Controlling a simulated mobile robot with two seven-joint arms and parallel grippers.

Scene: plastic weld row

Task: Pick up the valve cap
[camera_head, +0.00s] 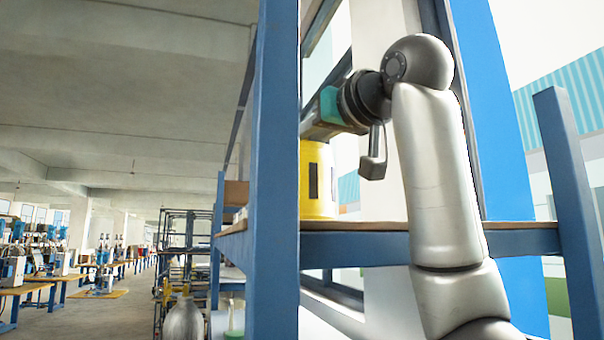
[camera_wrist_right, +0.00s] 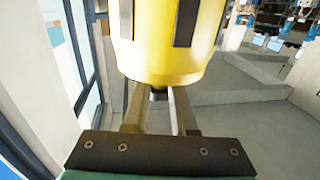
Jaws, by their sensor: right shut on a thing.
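The valve cap is the yellow, round-sided piece with dark upright slots (camera_head: 318,185). In the head view it stands upright at the shelf board, partly hidden by the blue post; I cannot tell whether it touches the board. In the right wrist view the valve cap (camera_wrist_right: 165,45) fills the top middle, with a small dark knob at its near end. My right gripper (camera_wrist_right: 158,98) is shut on that knob. In the head view my right gripper (camera_head: 318,128) is just above the cap, its fingertips hidden behind the post. My left gripper is not in view.
A blue post (camera_head: 272,180) stands close in front of the cap. The shelf board (camera_head: 375,226) has a blue beam under it. Another blue post (camera_head: 572,200) stands at the right. A grey bottle-shaped thing (camera_head: 184,322) is at the bottom left. Workbenches are far off.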

